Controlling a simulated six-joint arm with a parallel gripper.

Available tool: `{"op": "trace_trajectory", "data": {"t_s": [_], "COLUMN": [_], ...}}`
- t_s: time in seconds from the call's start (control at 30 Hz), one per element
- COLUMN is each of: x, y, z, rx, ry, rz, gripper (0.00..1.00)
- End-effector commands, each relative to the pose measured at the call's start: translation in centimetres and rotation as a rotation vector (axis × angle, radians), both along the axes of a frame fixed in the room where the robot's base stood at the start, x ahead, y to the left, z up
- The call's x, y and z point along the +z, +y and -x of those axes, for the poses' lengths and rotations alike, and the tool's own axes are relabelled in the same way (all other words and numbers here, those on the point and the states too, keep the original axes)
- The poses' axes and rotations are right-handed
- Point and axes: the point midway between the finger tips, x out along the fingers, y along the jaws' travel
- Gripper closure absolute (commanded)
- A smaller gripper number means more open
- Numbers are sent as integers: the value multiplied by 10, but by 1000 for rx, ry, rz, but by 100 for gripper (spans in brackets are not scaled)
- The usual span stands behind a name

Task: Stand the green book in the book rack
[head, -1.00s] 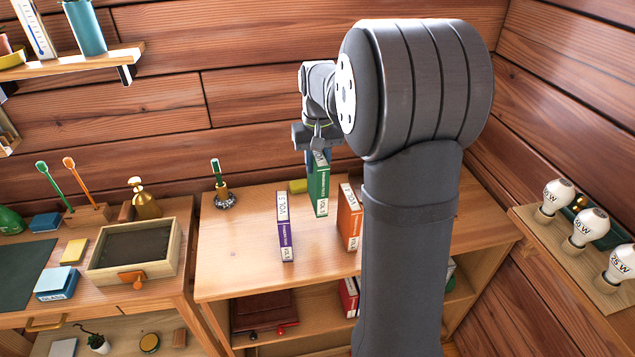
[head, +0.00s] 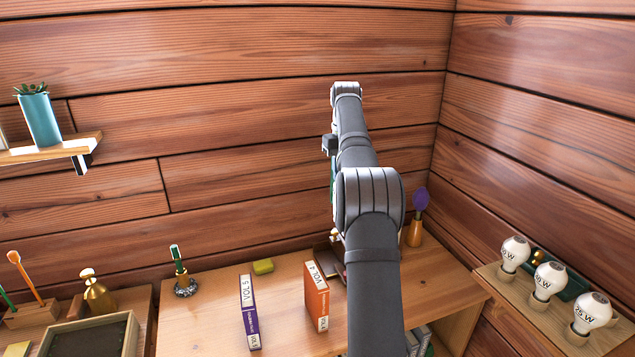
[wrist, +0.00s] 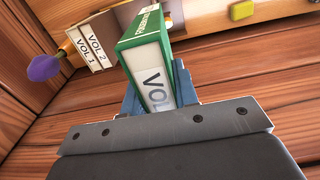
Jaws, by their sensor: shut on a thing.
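My gripper (wrist: 158,92) is shut on the green book (wrist: 150,45), with blue fingers on both sides of it. The white end label reading "VOL" faces the wrist camera; its number is hidden. In the head view only a sliver of the green book (head: 333,188) shows, raised above the desk and mostly hidden by my arm. A brown piece that looks like the book rack (head: 325,262) stands at the back of the desk, largely behind my arm. In the wrist view, white-spined books VOL 1 and VOL 2 (wrist: 92,48) stand side by side beyond the green book.
Purple VOL 5 (head: 248,312) and orange VOL 4 (head: 316,296) stand on the desk. A yellow block (head: 263,266) and a pen stand (head: 184,284) are at the back left. A purple-headed brush (head: 418,205) rises at the back right. Bulbs (head: 550,287) line the right shelf.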

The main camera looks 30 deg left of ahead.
Motion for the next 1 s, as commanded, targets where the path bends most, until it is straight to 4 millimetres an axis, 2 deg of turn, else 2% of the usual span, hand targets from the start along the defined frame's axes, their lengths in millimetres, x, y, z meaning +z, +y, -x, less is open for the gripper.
{"op": "trace_trajectory", "data": {"t_s": [0.03, 0.2, 0.47, 1.0], "x": [1, 3, -1, -53], "y": [-8, -27, -34, -33], "z": [-9, -26, -30, -29], "rx": [-4, -4, -3, -3], "ry": [-2, -1, 1, 1], "rz": [1, 4, 6, 6], "gripper": [100, 100, 100, 100]}}
